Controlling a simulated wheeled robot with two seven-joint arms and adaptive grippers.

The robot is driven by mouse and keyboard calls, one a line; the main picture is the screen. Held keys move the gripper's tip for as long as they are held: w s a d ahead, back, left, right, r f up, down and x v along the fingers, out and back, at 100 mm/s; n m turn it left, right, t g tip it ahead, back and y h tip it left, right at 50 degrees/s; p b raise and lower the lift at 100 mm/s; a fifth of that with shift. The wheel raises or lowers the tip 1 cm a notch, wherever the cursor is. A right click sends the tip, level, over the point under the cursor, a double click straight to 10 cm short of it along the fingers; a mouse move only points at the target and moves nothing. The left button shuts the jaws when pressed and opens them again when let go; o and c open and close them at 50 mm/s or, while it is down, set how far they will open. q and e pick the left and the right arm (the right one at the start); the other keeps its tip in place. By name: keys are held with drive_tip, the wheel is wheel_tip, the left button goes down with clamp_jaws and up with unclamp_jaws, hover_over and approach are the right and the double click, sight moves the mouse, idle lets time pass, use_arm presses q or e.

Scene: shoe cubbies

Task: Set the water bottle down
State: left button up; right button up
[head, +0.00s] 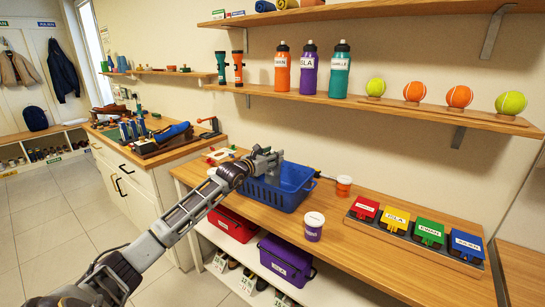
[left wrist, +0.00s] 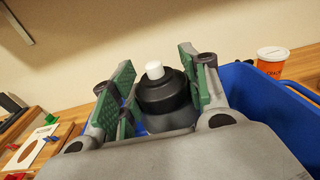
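My left gripper (head: 266,160) is at the blue basket (head: 292,190) on the wooden bench. The bottle looks roughly upright. Its base is hidden, so I cannot tell whether it touches the basket floor. My right gripper is not in view.
Coloured name boxes (head: 396,219) sit to the right. Orange, purple and teal bottles (head: 309,70) and several balls are on the wall shelf.

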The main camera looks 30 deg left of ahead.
use_arm(q)
drive_tip(key=o, duration=0.3)
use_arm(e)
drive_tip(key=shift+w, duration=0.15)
use_arm(q)
drive_tip(key=shift+r, duration=0.15)
drive_tip(key=shift+s, duration=0.3)
drive_tip(key=shift+s+a, duration=0.1)
drive_tip(key=shift+s, duration=1.15)
drive_tip(key=s, duration=0.6)
drive_tip(key=s+a, duration=0.1)
drive_tip(key=s, duration=0.2)
drive_tip(key=shift+r, duration=0.3)
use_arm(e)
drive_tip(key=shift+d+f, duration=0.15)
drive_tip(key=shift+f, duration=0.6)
